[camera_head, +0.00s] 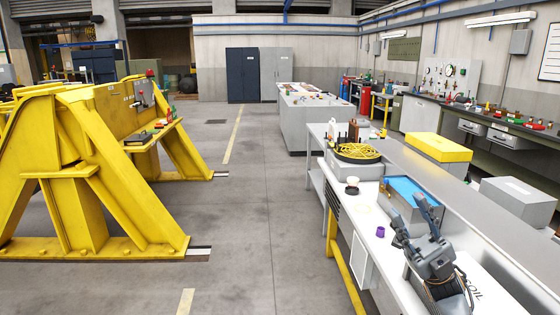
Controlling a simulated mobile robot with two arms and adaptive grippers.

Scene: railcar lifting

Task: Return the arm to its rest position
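My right gripper (408,208) is at the lower right in the head view, over the near end of the white workbench (362,222). Its two dark grey fingers point away from me and stand apart, with nothing visible between them. A grey box with a blue inside (408,188) lies just behind the fingers; I cannot tell whether they touch it. My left gripper is not in view.
A large yellow lifting frame (88,190) stands at left. On the bench are a yellow coil (358,152), a purple ring (380,232) and a roll of tape (352,186). A yellow box (438,147) stands further right. The grey floor (245,215) between is clear.

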